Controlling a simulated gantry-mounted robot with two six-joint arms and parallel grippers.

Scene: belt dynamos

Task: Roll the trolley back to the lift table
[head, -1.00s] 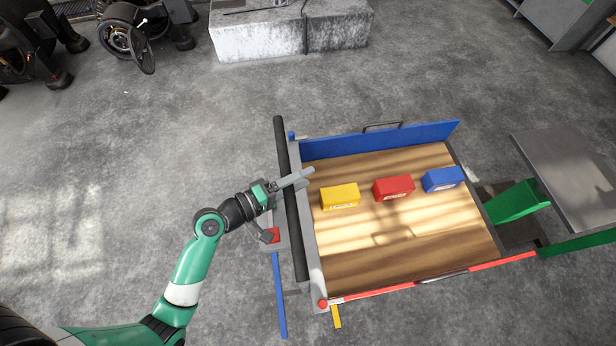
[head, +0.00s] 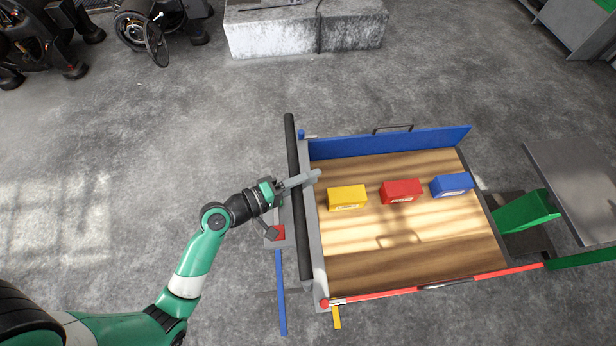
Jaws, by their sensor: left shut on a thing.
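The trolley (head: 400,250) has a wooden deck, a blue side board, a red rail along the near side and a black push bar (head: 299,225) along its left end. My left gripper (head: 294,204) is shut on the push bar. One finger reaches over the bar toward the deck; the other is on its left side. The lift table (head: 580,185), a grey top with green parts below, stands to the right of the trolley. The trolley's right end faces it, with a gap at the far corner. My right gripper is out of view.
A yellow box (head: 347,197), a red box (head: 401,191) and a blue box (head: 452,185) stand in a row on the deck. A concrete block (head: 305,30) is at the back. A wheeled machine (head: 150,35) is at the far left. The floor left of the trolley is clear.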

